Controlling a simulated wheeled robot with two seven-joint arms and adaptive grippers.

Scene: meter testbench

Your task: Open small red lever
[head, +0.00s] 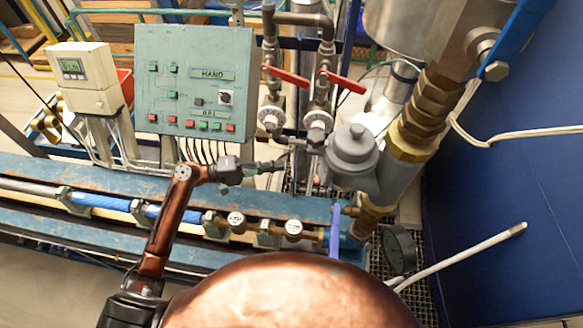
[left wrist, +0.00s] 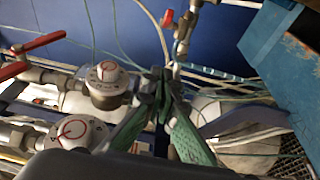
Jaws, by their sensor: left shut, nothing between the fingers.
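A small red lever (left wrist: 168,19) sits on a small valve at the top middle of the left wrist view. I cannot make it out clearly in the head view. My left gripper (head: 284,163) is shut and empty, reaching right toward the pipework below the round dials. In the left wrist view the left gripper (left wrist: 160,78) has its fingertips together below the small red lever, apart from it in the picture. Two larger red levers, a left one (head: 287,76) and a right one (head: 345,82), sit on the vertical pipes in the head view. My right gripper is not in view.
A green control panel (head: 193,85) and a white meter box (head: 82,75) stand at the left. A grey round meter (head: 351,150) and thick brass pipework (head: 418,130) crowd the right side. A blue bench rail (head: 110,183) runs below my left gripper.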

